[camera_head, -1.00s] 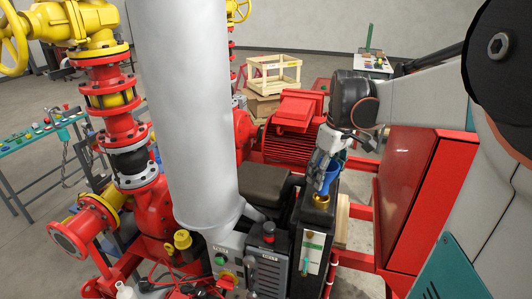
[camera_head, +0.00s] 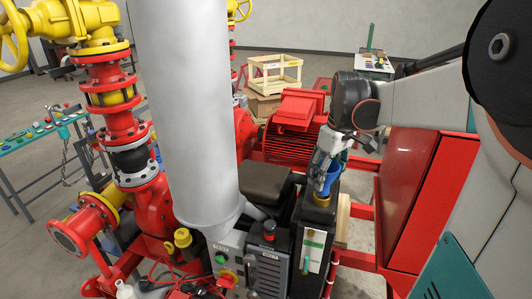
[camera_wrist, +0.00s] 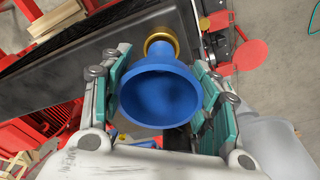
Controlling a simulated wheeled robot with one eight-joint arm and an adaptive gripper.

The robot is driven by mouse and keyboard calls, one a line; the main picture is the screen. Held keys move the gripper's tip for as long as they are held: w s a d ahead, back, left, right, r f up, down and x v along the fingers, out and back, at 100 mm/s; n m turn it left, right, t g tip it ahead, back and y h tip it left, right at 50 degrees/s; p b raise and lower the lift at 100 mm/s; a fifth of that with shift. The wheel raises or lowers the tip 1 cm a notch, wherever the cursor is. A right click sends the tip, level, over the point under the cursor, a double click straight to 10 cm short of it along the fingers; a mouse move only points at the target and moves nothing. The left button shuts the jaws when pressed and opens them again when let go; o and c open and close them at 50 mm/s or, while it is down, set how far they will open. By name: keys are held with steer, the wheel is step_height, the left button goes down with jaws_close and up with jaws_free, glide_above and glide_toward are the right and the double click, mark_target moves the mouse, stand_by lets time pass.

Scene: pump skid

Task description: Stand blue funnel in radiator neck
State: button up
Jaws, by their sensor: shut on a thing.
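The blue funnel (camera_head: 325,184) is between the fingers of my gripper (camera_head: 326,172), directly over the radiator's top. In the wrist view my gripper (camera_wrist: 162,92) is shut on the funnel (camera_wrist: 158,95), with teal finger pads on both sides of its wide mouth. The brass-coloured radiator neck (camera_wrist: 162,40) shows as a ring around the funnel's narrow end. The neck also shows in the head view (camera_head: 322,201), just under the funnel. The funnel looks close to upright; how deep its spout sits is hidden. The black radiator (camera_head: 314,222) stands upright below.
A grey control box (camera_head: 268,262) with a red button stands left of the radiator. A large grey cylinder (camera_head: 185,120) rises further left. A red cabinet (camera_head: 412,200) is to the right. A red motor (camera_head: 297,125) and a wooden crate (camera_head: 273,73) are behind.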

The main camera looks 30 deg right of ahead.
steer(key=shift+f+b, duration=0.85)
steer(key=shift+f, duration=0.35)
steer(key=o, duration=1.3)
steer(key=shift+c, duration=0.2)
steer(key=shift+r, duration=0.1)
